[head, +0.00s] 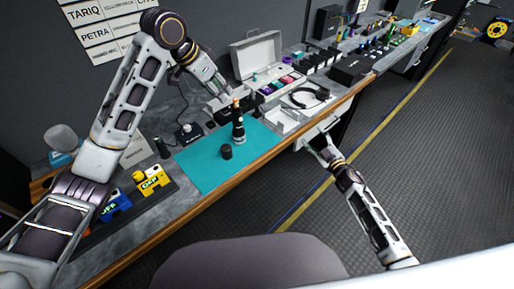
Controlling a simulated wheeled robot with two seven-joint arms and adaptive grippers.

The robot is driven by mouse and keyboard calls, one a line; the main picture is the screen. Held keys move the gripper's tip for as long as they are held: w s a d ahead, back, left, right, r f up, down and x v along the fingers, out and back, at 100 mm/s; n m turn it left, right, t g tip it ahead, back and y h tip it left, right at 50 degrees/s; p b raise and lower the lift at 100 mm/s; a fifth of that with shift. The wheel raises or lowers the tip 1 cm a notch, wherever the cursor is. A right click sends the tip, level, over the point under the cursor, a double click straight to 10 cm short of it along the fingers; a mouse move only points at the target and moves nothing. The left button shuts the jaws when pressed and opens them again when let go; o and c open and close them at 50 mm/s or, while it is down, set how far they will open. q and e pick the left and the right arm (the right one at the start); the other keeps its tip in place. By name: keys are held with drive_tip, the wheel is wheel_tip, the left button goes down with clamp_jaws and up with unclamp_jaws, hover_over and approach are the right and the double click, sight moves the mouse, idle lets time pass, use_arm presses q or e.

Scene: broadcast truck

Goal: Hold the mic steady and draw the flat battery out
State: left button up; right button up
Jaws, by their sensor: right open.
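The mic (239,132) is a dark cylinder with a pale band, standing upright on the teal mat (200,168). A small orange piece (236,102) shows at its top; I cannot tell if this is the flat battery's end. A short black cylinder (226,152), perhaps a cap, stands on the mat in front of the mic. My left gripper (222,94) is above and behind the mic, close to its top in the picture; its fingers are too small to read. My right gripper (308,138) is open and empty at the bench's front edge, right of the mic.
An open white case (258,58) with coloured items stands behind. Headphones (309,96) lie right of it. The mat's front part is clear.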

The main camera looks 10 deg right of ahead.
drive_tip(key=a+r+y, duration=0.1)
drive_tip(key=a+r, duration=0.3)
drive_tip(key=r, duration=0.1)
drive_tip(key=m+y, duration=0.2)
drive_tip(key=m, duration=0.4)
approach(240, 127)
drive_tip(key=s, duration=0.2)
drive_tip(key=shift+w+d+r+g, duration=0.2)
drive_tip(key=shift+d+r+g, duration=0.2)
drive_tip(key=shift+d, duration=0.05)
drive_tip(key=shift+w, duration=0.15)
drive_tip(key=shift+x, duration=6.8)
drive_tip(key=shift+f, duration=0.1)
drive_tip(key=shift+c, duration=0.2)
